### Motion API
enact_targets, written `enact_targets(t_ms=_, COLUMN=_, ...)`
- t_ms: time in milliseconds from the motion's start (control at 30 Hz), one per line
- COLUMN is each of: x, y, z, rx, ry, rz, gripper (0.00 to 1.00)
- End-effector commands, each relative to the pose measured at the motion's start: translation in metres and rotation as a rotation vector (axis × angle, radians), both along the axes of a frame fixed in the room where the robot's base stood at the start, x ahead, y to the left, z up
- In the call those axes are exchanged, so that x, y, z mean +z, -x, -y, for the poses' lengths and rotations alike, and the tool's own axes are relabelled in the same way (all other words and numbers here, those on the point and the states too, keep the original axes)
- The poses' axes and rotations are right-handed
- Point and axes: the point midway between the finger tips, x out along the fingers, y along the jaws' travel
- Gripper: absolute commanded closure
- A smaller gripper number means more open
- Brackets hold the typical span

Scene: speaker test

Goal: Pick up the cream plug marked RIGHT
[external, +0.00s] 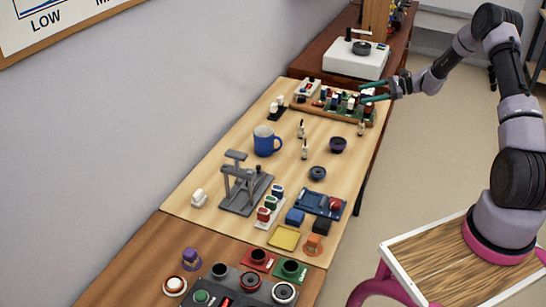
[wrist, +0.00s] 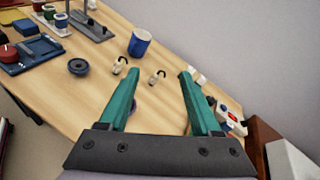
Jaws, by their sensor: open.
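Two small cream plugs with dark tops stand on the light wood table, one (external: 301,130) behind the other (external: 305,150). They also show in the wrist view, one at the left (wrist: 119,67) and one between my fingers' lines (wrist: 155,78). A similar small cream piece (external: 361,129) stands near the table's right edge. The markings are too small to read, so I cannot tell which is RIGHT. My gripper (external: 364,92) has teal fingers, open and empty. It is above the far right end of the table, apart from the plugs.
A dark round piece (external: 317,173) lies nearer the camera. A crowded rack (external: 312,103) is under my gripper. A grey stand (external: 239,190) and coloured blocks fill the near part.

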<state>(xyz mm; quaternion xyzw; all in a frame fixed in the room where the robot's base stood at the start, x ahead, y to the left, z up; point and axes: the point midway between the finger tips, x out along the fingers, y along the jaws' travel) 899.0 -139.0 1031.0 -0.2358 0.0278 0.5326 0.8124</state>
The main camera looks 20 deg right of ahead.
Motion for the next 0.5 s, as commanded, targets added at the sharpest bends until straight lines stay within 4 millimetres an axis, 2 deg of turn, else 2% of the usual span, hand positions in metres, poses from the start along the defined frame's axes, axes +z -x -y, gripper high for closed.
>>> enact_targets(t_ms=33, x=-0.027, y=-0.006, z=0.012, rx=-0.049, ry=-0.06, rz=-0.022, gripper=0.35)
enact_targets(t_ms=200, x=-0.104, y=-0.022, z=0.053, rx=-0.223, ry=-0.246, rz=-0.068, gripper=0.35)
enact_targets(t_ms=300, x=-0.145, y=-0.024, z=0.074, rx=-0.318, ry=-0.338, rz=-0.087, gripper=0.35)
enact_targets(t_ms=400, x=-0.177, y=-0.023, z=0.09, rx=-0.395, ry=-0.408, rz=-0.098, gripper=0.35)
enact_targets(t_ms=500, x=-0.197, y=-0.021, z=0.1, rx=-0.443, ry=-0.45, rz=-0.104, gripper=0.35)
